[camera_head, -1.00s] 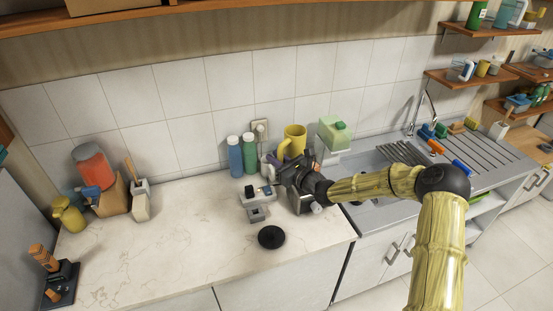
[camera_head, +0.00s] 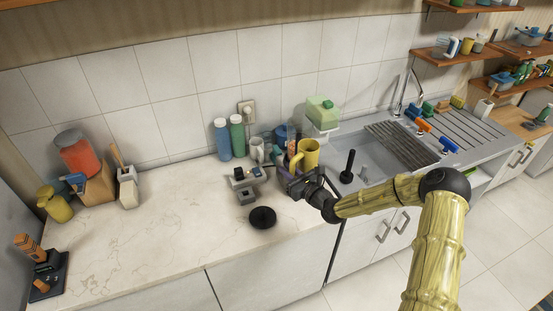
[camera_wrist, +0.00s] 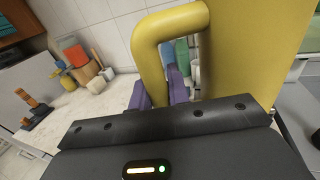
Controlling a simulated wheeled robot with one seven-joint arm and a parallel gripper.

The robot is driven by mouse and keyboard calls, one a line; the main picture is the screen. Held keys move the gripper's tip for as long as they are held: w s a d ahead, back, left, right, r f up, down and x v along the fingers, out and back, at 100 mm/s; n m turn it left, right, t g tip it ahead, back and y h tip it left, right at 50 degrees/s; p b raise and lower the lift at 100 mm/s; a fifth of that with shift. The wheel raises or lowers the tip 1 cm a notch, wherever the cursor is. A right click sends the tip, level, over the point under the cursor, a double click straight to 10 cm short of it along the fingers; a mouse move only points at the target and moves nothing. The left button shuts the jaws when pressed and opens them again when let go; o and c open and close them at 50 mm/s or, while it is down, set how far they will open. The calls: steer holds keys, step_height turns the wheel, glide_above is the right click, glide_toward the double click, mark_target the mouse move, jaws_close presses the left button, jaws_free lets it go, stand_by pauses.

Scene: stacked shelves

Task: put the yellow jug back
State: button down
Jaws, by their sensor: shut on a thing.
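The yellow jug (camera_head: 309,154) is upright near the right end of the counter, left of the sink. In the wrist view, the jug (camera_wrist: 258,52) fills the upper right, and its thick handle (camera_wrist: 146,45) loops down to the left. My gripper (camera_head: 288,170) is shut on the jug at the handle; its purple fingers (camera_wrist: 160,90) show below and inside the loop. The jug's base is hidden behind my gripper, so I cannot tell whether it touches the counter.
Blue (camera_head: 222,139) and green (camera_head: 237,136) bottles stand by the wall, with grey mugs (camera_head: 257,150) beside them. A black disc (camera_head: 262,217) lies in front. The sink (camera_head: 372,160) and a green-topped container (camera_head: 322,112) are right. The counter's left middle is clear.

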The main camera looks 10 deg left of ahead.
steer(key=s+d+f+m+t+h+b, duration=0.1)
steer(key=s+d+f+m+h+b, duration=0.2)
steer(key=d+f, duration=0.4)
steer(key=s+d+f+m+t+h+b, duration=0.2)
steer(key=s+d+f, duration=0.5)
steer(key=f, duration=0.4)
steer(key=s+d+f+m+t+h+b, duration=0.2)
steer(key=s+d+f+m+h+b, duration=0.2)
steer(key=f, duration=0.5)
steer(key=s+d+h+b, duration=0.2)
steer(key=s+d+h, duration=0.1)
steer(key=shift+d+f+h, duration=0.15)
steer(key=shift+f+h, duration=0.1)
steer(key=shift+h, duration=0.15)
steer(key=shift+w, duration=0.1)
